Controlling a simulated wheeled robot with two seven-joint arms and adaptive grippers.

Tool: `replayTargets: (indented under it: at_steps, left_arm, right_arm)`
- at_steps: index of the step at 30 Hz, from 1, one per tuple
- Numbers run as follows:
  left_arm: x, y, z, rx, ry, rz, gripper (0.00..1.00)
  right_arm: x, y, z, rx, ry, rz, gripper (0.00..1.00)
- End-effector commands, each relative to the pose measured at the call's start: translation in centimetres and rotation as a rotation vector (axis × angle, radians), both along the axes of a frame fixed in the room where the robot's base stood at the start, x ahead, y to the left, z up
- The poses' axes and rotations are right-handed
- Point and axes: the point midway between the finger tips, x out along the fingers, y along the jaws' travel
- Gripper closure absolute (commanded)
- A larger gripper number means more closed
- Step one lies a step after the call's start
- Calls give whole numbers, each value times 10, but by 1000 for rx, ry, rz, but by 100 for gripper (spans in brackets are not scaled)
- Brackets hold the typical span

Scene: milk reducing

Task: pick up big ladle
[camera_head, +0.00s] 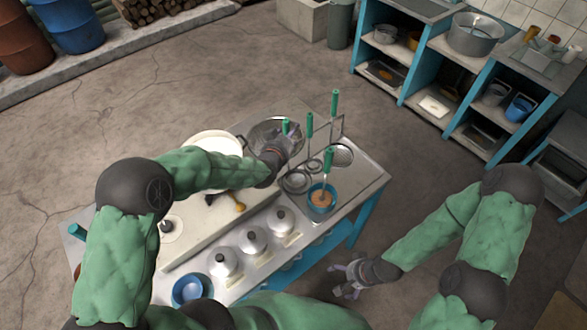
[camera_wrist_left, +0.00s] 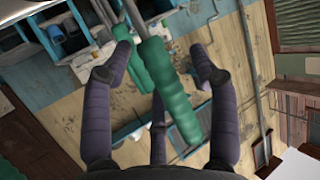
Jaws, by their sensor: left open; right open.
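Several green-handled utensils stand upright at the far right part of the metal table: one handle (camera_head: 335,103) at the back, one handle (camera_head: 310,125) in the middle, one handle (camera_head: 328,158) over a blue pot. I cannot tell which is the big ladle. My left gripper (camera_head: 291,140) is at another green handle (camera_head: 286,126). In the left wrist view the left gripper (camera_wrist_left: 160,62) is open, with a large green handle (camera_wrist_left: 170,92) between its fingers and a second one (camera_wrist_left: 138,72) beside it. My right gripper (camera_head: 350,280) is open and empty beside the table.
A wide metal pan (camera_head: 262,132), a white bowl (camera_head: 215,143) and a blue pot (camera_head: 318,203) stand near the handles. Several lidded pots (camera_head: 253,240) line the front. Blue shelves (camera_head: 440,70) stand at the back right. Floor between is clear.

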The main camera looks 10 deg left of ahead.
Motion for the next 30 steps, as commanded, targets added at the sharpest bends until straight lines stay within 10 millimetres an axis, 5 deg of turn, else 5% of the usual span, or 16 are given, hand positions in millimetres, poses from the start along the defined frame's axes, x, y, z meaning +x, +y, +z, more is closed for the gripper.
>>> replayTargets:
  at_steps: [1,6,8,20,30]
  left_arm:
    - [0,0,0,0,0,0,40]
    - [0,0,0,0,0,0,88]
    - [0,0,0,0,0,0,100]
    - [0,0,4,0,-3,0,100]
    - [-7,-1,43,0,-4,0,100]
  right_arm:
    - [0,0,0,0,0,0,0]
    - [0,0,0,0,0,0,0]
    - [0,0,0,0,0,0,0]
    - [0,0,1,0,0,0,0]
    - [0,0,12,0,0,0,0]
